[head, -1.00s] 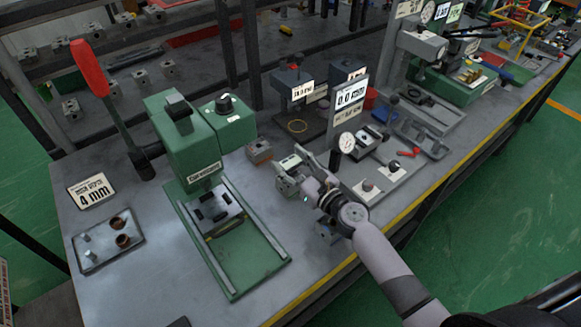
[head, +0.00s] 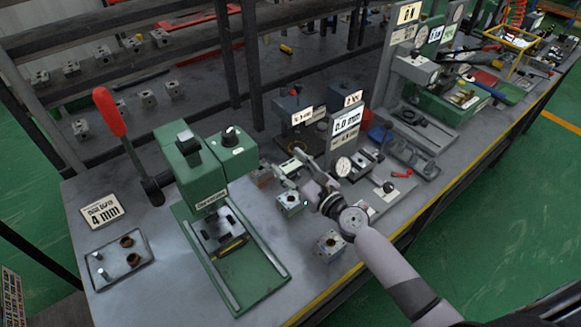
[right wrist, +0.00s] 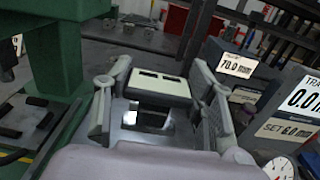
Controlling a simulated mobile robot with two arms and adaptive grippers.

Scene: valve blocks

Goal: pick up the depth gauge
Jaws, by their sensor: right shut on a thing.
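The depth gauge (head: 289,168) is a small pale instrument with a dark display. My right gripper (head: 303,172) is shut on it, above a small metal valve block (head: 290,204). In the right wrist view the pale body of the gauge (right wrist: 160,86), with two dark slots, sits between the two fingers of my right gripper (right wrist: 158,100). The lower part of the gauge is hard to make out, and I cannot tell whether it touches the block. My left gripper is not in view.
A green press (head: 192,168) with a red lever stands to the left. A sign stand (head: 346,122) and a dial gauge (head: 343,166) are close on the right. Another valve block (head: 330,245) sits near the yellow front edge. A small tray (head: 119,262) lies front left.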

